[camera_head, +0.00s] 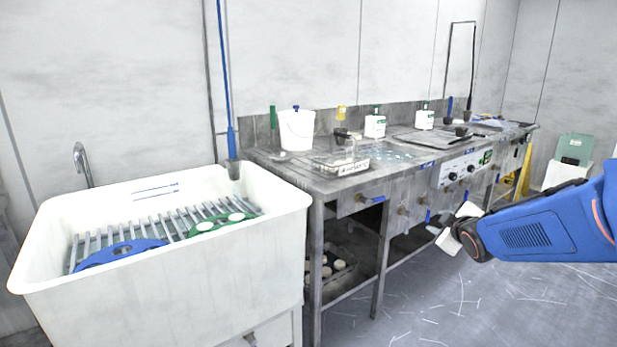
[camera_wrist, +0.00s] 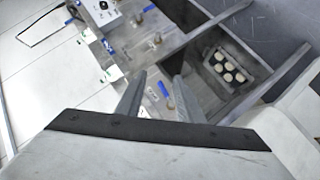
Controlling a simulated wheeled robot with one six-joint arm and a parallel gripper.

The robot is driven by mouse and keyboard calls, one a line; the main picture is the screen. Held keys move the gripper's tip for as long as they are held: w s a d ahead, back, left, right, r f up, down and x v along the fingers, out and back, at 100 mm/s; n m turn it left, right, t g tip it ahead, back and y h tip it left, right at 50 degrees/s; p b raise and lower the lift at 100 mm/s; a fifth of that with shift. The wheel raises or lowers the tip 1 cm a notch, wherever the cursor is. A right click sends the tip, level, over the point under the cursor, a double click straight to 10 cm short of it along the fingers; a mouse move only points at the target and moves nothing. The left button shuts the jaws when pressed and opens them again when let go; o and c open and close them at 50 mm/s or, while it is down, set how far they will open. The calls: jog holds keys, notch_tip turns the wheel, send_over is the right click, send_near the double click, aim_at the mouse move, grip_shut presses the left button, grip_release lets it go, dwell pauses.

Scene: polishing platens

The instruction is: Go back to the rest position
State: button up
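My gripper (camera_wrist: 159,77) shows in the wrist view with its two grey fingers apart and nothing visible between them. In the head view my blue arm reaches in from the right edge, and its end is held in front of the metal workbench (camera_head: 340,191), apart from it. The fingers are too small and partly hidden there to make out. The wrist view is tilted and looks over the bench side and the lower shelf, where a dark crate (camera_wrist: 212,55) holds several pale round pieces.
A white sink (camera_head: 150,290) at left holds a blue platen (camera_head: 122,252) and a green platen (camera_head: 222,223) on a rack. A white bucket (camera_head: 297,130) and bottles stand on the bench. A green case (camera_head: 574,148) sits at far right.

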jog(key=s+a+f+m+g, duration=0.2)
jog(key=s+m+g, duration=0.1)
jog(key=s, duration=0.9)
jog(key=s+a+f+m+g, duration=0.2)
jog(key=s+a+m, duration=0.1)
jog(key=s, duration=1)
jog(key=s+a+f+m+g+y, duration=0.1)
jog(key=s+a+f+m+g, duration=0.1)
jog(key=s, duration=1)
jog(key=shift+s+a+m+g, duration=0.25)
jog(key=shift+a+m+g, duration=0.45)
jog(key=shift+m+g, duration=0.15)
